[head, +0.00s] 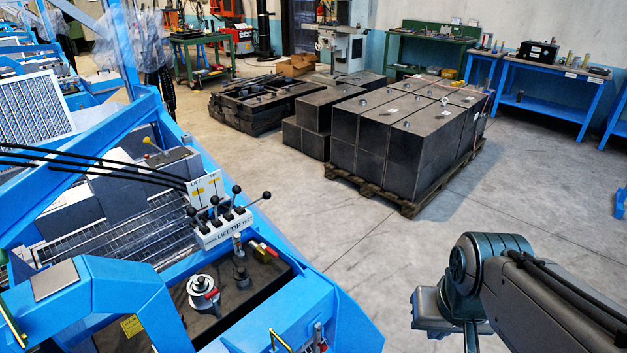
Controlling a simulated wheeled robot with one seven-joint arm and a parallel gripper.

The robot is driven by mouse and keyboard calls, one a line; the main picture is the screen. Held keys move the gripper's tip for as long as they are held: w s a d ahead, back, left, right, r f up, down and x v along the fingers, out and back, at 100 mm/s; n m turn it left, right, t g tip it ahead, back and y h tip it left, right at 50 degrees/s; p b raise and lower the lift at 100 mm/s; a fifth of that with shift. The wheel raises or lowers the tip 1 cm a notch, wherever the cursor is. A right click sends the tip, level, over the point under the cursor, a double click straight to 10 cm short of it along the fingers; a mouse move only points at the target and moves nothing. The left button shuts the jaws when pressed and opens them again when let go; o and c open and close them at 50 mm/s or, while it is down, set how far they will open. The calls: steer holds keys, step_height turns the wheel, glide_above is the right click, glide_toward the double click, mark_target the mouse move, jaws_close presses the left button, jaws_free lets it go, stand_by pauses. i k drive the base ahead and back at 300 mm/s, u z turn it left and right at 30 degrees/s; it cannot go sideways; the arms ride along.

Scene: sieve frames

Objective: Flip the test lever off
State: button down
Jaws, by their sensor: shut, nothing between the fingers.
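A white lever block (224,234) sits on the edge of the blue machine, left of centre. The rightmost lever (266,195), by that last word, leans far to the right, while the others stand more upright. My arm (480,270) is at the lower right, well away from the levers and apart from the machine. My gripper's fingers do not show; the wrist runs out of the bottom of the picture.
Black hoses (100,165) run to the machine just behind the levers. A white round fitting with a red handle (203,295) and a red-yellow valve (262,250) sit in front of the block. Dark weights (400,140) stand on a pallet behind. Grey floor (345,240) between machine and arm is clear.

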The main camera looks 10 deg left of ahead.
mark_target(266, 195)
steer(key=u, duration=0.3)
steer(key=i, duration=1)
steer(key=u, duration=0.7)
